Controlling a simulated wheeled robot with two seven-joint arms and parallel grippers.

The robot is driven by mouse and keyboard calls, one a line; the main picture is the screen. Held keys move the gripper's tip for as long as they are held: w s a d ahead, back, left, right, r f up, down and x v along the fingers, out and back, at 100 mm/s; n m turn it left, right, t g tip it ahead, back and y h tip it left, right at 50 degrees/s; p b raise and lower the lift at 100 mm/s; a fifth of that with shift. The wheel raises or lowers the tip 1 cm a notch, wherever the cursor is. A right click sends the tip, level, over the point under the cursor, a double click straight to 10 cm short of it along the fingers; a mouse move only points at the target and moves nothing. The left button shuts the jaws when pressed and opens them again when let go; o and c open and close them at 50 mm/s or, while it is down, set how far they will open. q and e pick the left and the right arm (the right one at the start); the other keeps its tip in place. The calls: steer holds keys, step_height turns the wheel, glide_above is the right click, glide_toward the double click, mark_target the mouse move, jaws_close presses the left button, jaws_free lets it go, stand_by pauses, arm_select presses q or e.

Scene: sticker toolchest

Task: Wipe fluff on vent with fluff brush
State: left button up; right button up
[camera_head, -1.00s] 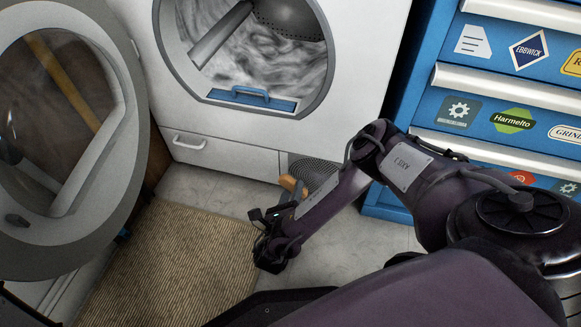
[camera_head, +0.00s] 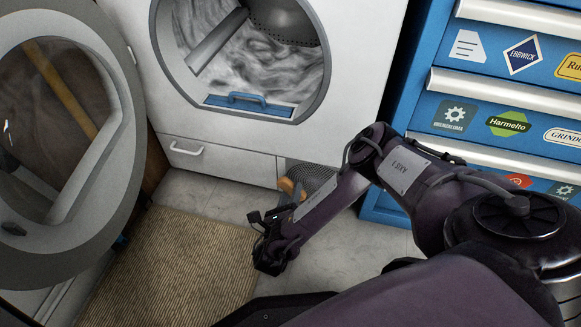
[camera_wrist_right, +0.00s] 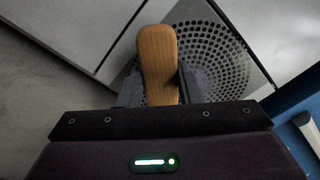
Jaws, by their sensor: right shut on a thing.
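The vent (camera_head: 314,178) is a perforated round grille low on the right of the white dryer's front. It also shows behind the brush in the right wrist view (camera_wrist_right: 222,60). My right gripper (camera_wrist_right: 160,88) is shut on the fluff brush (camera_wrist_right: 157,55), whose wooden part stands up between the fingers. The brush (camera_head: 291,188) is in front of the vent in the head view, partly hidden by my right arm. I cannot tell whether it touches the grille. Its bristles and any fluff are hidden or too small to see. My left gripper is not in view.
The dryer (camera_head: 230,150) has its round door (camera_head: 135,120) swung open at the left. A blue tool chest (camera_head: 400,130) with stickers stands right of the vent. A woven mat (camera_head: 170,260) lies on the floor at the left.

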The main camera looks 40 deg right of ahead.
steer(key=shift+w+d, duration=0.4)
steer(key=shift+d, duration=0.1)
